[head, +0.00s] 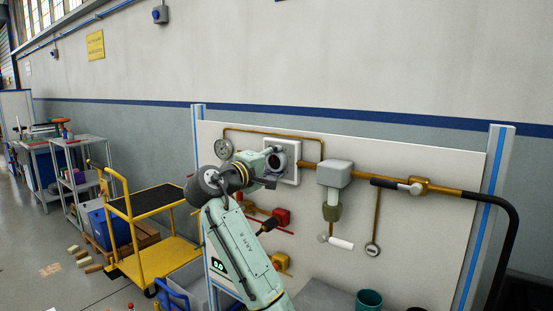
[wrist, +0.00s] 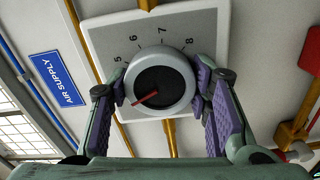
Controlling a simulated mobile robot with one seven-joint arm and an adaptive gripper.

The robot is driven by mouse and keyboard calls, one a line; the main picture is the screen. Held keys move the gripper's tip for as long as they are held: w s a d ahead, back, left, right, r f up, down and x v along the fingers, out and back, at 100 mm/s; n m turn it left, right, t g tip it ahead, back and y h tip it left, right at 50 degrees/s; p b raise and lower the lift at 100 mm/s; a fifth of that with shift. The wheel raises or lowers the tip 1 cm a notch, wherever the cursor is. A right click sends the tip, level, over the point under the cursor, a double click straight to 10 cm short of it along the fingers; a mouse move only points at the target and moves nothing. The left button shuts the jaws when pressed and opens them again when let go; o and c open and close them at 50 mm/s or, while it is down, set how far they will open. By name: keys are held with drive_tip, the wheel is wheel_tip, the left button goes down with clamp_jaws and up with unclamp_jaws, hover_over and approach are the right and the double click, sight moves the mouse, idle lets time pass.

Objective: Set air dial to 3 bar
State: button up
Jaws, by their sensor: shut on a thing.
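The air dial (wrist: 160,80) is a round grey knob with a dark face on a square white plate (wrist: 205,25). My gripper (wrist: 160,88) has its purple-padded fingers shut on the knob, one on each side. A red pointer on the face points to the lower left in the wrist view. The figures 5, 6, 7 and 8 show above the knob; any lower figures are not visible. In the head view my gripper (head: 270,160) is at the white plate (head: 294,150) on the panel and partly covers the dial.
A round gauge (head: 223,148) sits left of the dial. Copper pipes, a grey box (head: 334,174) and a valve handle (head: 397,185) are to the right. Red (head: 282,216) and yellow fittings are below. A yellow trolley (head: 172,258) stands to the left. A blue AIR SUPPLY sign (wrist: 57,79) is beside the plate.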

drive_tip(key=shift+n, duration=0.7)
drive_tip(key=shift+a, duration=0.1)
drive_tip(key=o, duration=1.2)
drive_tip(key=v, duration=1.2)
